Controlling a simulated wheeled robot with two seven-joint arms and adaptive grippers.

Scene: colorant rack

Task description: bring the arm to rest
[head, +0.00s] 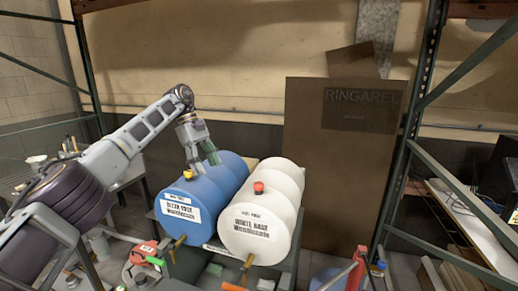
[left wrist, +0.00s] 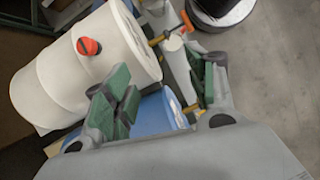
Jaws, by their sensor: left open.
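My left arm comes in from the left in the head view. Its left gripper (head: 203,158) points down over the blue drum (head: 215,182), which lies on its side with a yellow cap. In the left wrist view the green-padded fingers of the left gripper (left wrist: 165,98) stand apart with nothing held between them. The blue drum (left wrist: 160,118) shows below and between the fingers. I cannot tell whether the fingers touch it. My right gripper is not in view.
A white drum (head: 262,222) with a red cap lies beside the blue one. Taps stick out at the drums' fronts. A brown board (head: 340,165) stands behind. Green rack posts (head: 410,120) rise at right. A worktable (head: 475,225) stands at far right.

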